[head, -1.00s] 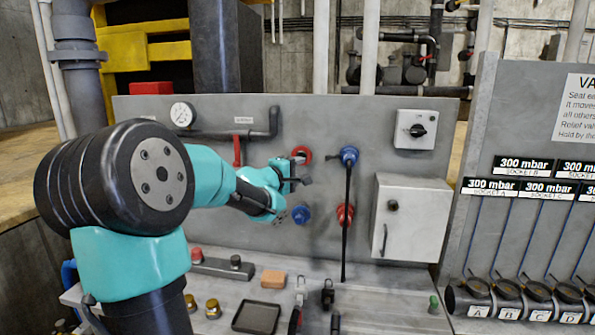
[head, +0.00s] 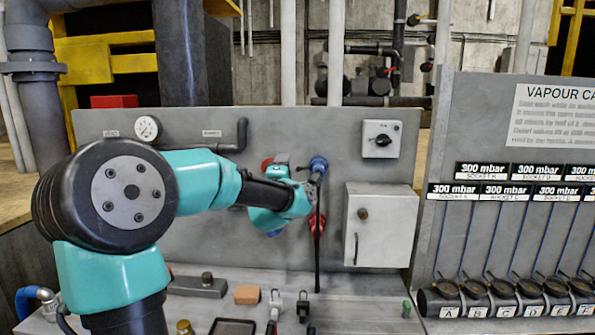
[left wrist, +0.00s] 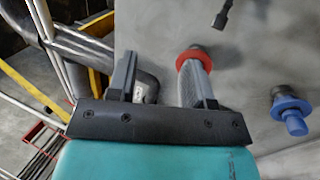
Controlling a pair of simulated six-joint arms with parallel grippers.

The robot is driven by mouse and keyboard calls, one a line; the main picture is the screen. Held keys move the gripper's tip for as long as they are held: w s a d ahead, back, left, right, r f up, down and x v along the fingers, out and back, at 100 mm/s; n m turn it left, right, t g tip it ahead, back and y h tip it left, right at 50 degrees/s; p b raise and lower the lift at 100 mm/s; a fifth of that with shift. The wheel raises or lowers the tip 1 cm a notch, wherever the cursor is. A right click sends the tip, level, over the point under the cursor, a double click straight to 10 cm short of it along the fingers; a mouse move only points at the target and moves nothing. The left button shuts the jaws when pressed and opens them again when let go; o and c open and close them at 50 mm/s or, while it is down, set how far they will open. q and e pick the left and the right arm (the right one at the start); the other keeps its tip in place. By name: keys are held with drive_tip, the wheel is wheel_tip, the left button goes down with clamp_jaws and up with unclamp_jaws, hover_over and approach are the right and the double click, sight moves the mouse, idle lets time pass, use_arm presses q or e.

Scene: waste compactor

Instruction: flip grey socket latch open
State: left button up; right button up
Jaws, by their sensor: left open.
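I cannot clearly pick out the grey socket latch. Contact with the cylinder cannot be told. My right gripper is not in view.
A black hose (head: 317,255) hangs from the upper blue fitting past a red one (head: 316,224). A grey box (head: 383,225) and rotary switch (head: 382,139) are at the right. Clips (head: 276,299) and a tan block (head: 247,294) lie on the bench. A blue fitting shows in the wrist view (left wrist: 290,112).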

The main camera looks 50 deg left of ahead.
sight(298, 169)
use_arm(q)
drive_tip(key=w+d+f+n+g+y, duration=0.1)
drive_tip(key=w+d+f+n+g, duration=0.1)
drive_tip(key=d+g, duration=0.5)
wheel_tip(298, 169, down, 2)
drive_tip(key=shift+d+f+n, duration=0.15)
drive_tip(key=shift+d+n, duration=0.45)
drive_tip(key=shift+d, duration=0.05)
drive_tip(key=shift+w, duration=0.15)
drive_tip(key=x, duration=1.7)
drive_tip(key=shift+a, duration=0.3)
clamp_jaws()
